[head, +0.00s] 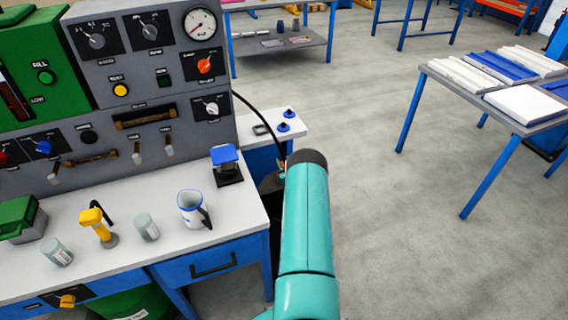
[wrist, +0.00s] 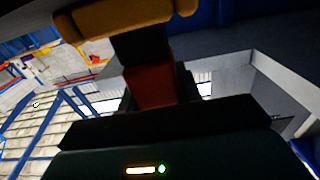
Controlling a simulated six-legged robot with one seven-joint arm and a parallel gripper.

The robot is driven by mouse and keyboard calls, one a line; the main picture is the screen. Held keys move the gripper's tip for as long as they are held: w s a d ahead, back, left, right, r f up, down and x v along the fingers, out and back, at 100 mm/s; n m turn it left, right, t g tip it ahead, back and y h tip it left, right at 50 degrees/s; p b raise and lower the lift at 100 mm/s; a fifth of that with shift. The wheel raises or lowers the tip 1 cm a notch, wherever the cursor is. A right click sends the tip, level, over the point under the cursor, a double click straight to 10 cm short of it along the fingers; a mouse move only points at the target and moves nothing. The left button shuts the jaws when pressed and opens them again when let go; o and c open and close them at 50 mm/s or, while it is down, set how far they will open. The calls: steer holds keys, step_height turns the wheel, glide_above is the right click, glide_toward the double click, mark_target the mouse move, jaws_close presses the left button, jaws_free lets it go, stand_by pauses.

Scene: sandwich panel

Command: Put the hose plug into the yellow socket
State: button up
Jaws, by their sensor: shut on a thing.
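My gripper (wrist: 152,82) shows in the wrist view and is shut on a red and black piece, which appears to be the hose plug (wrist: 148,88). In the head view my teal arm covers most of the gripper and plug. A black hose (head: 262,122) curves from beside the console down to where the gripper is. A yellow fitting on a dark plate (head: 68,300), low on the bench front at left, may be the yellow socket. It is well apart from the gripper. An orange-yellow bar (wrist: 120,18) crosses the top of the wrist view; what it belongs to is unclear.
The bench (head: 140,252) holds a jug (head: 192,209), a yellow-headed tool (head: 97,225), jars and a blue-topped block (head: 227,165). A grey control console (head: 150,75) stands behind. A side table with panels (head: 480,75) is at right. Open floor lies between.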

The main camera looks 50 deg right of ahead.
steer(key=shift+f, duration=0.35)
steer(key=o, duration=1.1)
steer(key=v, duration=0.7)
steer(key=shift+s+a, duration=0.15)
steer(key=shift+s, duration=0.1)
